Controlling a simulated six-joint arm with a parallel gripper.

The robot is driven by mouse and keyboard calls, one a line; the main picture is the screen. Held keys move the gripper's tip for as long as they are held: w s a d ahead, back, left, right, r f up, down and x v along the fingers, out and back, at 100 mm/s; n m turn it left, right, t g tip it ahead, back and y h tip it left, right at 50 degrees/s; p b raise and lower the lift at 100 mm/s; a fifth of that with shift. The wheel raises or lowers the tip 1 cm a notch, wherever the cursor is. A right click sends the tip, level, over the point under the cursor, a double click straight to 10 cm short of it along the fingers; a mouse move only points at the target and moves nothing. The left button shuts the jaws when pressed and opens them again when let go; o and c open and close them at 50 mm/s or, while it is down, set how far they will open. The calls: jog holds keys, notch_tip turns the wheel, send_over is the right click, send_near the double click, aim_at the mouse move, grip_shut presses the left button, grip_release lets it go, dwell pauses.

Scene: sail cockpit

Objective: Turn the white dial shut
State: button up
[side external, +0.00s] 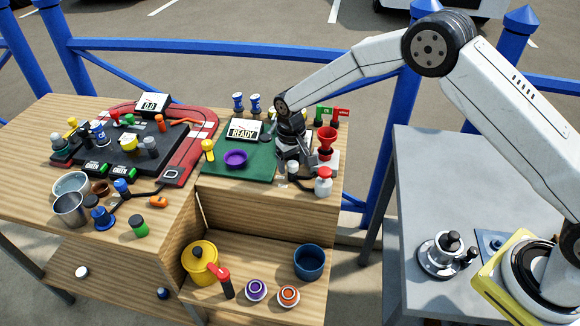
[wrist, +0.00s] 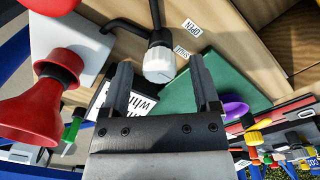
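The white dial (wrist: 160,65) shows in the wrist view as a ribbed white cap on a dark body, joined to a bent black pipe (wrist: 122,25). Labels reading OPEN (wrist: 192,27) and apparently SHUT (wrist: 181,52) lie on the wood beside it. My gripper (wrist: 159,68) is open, its two fingers apart on either side of the dial in this view, with gaps showing on both sides. I cannot tell how far the fingertips are above it.
A red funnel (side external: 327,140) on a white block (wrist: 62,42) stands close to my gripper. A red-and-white bottle (side external: 323,182) is near the bench edge.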

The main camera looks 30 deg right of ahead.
aim_at(292, 164)
jog(key=shift+a+r, duration=0.1)
jog(key=shift+r, duration=3.8)
jog(key=shift+s+d+r, duration=0.3)
jog(key=shift+s+d, duration=0.05)
jog(key=shift+s, duration=0.05)
jog(key=s+d+r+t, duration=0.1)
jog(key=s+d, duration=0.4)
jog(key=s, duration=0.7)
jog(key=s+d+r+t, duration=0.1)
jog(key=s+d, duration=0.4)
jog(key=s, duration=0.8)
jog(key=shift+s+r+t, duration=0.15)
jog(key=shift+r+t, duration=0.15)
jog(key=shift+r, duration=0.4)
